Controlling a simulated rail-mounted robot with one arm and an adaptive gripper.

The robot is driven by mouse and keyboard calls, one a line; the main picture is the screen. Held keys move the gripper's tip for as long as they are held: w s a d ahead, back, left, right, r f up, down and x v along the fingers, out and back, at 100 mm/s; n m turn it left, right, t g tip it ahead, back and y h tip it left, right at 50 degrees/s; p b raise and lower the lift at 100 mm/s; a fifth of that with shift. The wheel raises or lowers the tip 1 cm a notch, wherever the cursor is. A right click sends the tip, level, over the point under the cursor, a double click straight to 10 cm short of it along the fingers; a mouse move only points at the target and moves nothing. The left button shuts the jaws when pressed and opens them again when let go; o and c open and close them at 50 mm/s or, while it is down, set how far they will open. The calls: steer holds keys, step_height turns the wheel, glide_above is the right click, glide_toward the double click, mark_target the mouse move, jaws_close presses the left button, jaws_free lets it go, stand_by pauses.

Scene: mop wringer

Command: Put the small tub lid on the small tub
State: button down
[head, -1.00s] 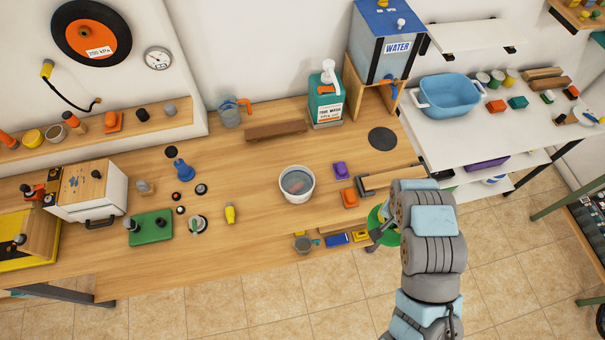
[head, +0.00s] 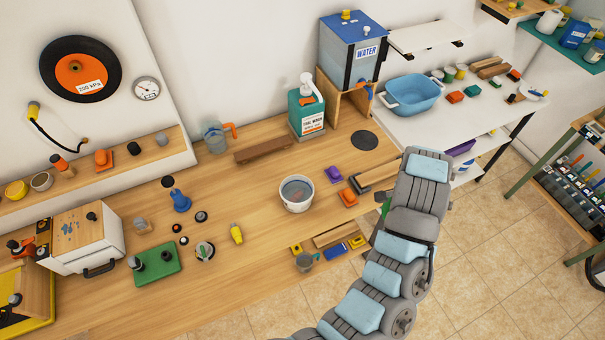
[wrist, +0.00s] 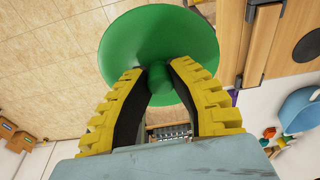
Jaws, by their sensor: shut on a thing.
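My gripper (wrist: 160,85) is shut on the knob of a round green lid (wrist: 190,35), which fills the upper middle of the wrist view. The lid is held in the air, with the tiled floor behind it on the left. In the head view only a sliver of green shows beside my arm, and the gripper is hidden behind the arm. A round white tub (head: 297,206) stands open on the wooden bench, left of my arm, with something grey and reddish inside. It looks like the small tub. The lid is apart from it.
A purple block (head: 333,174) and an orange block (head: 347,198) lie right of the tub. A soap dispenser (head: 306,110) and the water tank (head: 352,55) stand behind. A blue basin (head: 412,95) sits on the white shelf. Bench left of the tub is partly clear.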

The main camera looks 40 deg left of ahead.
steer(key=w+a+f+m+b, duration=0.1)
steer(key=a+f, duration=0.1)
steer(key=a, duration=0.6)
steer(key=w+a+f+m+b, duration=0.2)
steer(key=a, duration=0.5)
steer(key=s+a+f+b, duration=0.15)
steer(key=s+a, duration=0.25)
steer(key=a, duration=0.5)
steer(key=s+a+f+b, duration=0.1)
steer(key=s+a+f, duration=0.1)
steer(key=s+a, duration=0.5)
steer(key=shift+h, duration=0.3)
steer(key=shift+w+a+f+b, duration=0.35)
steer(key=shift+a+f+b, duration=0.05)
steer(key=shift+f, duration=0.5)
steer(key=shift+w+a+f+b, duration=0.3)
steer(key=shift+a+f+b, duration=0.15)
steer(key=shift+f, duration=0.45)
steer(key=shift+w+a+f+b, duration=0.35)
steer(key=shift+f+b, duration=0.05)
steer(key=shift+f, duration=0.5)
steer(key=shift+f+b, duration=0.55)
steer(key=c, duration=1)
jaws_free()
steer(key=shift+r, duration=0.2)
